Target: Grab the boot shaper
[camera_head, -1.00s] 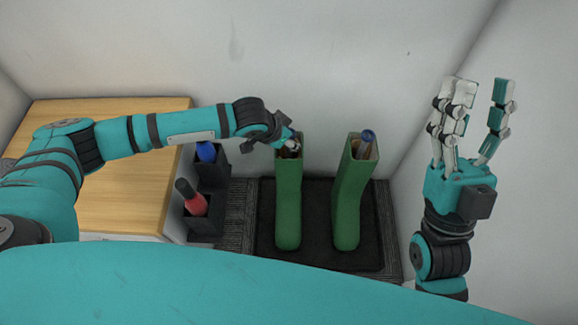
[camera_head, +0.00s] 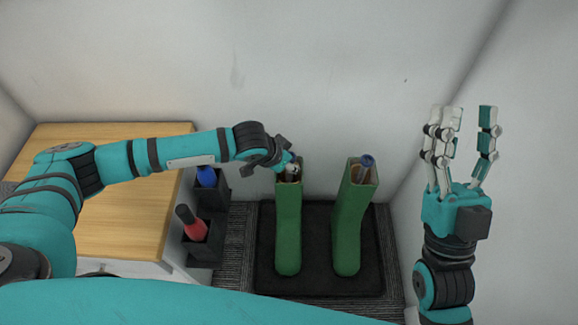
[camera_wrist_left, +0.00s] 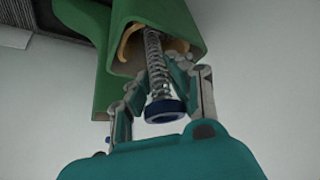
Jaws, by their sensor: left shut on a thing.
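Two tall green boots stand side by side, the left boot (camera_head: 288,235) and the right boot (camera_head: 347,230). My left gripper (camera_head: 290,168) is at the open top of the left boot. In the left wrist view its fingers are shut on a boot shaper (camera_wrist_left: 159,108) with a coiled spring and a dark blue end knob. The shaper's far end is hidden inside the boot. A second boot shaper (camera_head: 366,162) with a blue knob sticks out of the right boot. My right gripper (camera_head: 465,112) is raised at the right, open and empty.
The boots stand on a black tray (camera_head: 318,280) over dark ribbed carpet. Left of them, dark holders carry a blue-topped item (camera_head: 206,177) and a red item (camera_head: 193,226) beside a wooden-topped cabinet (camera_head: 115,215). White walls close off the back and right.

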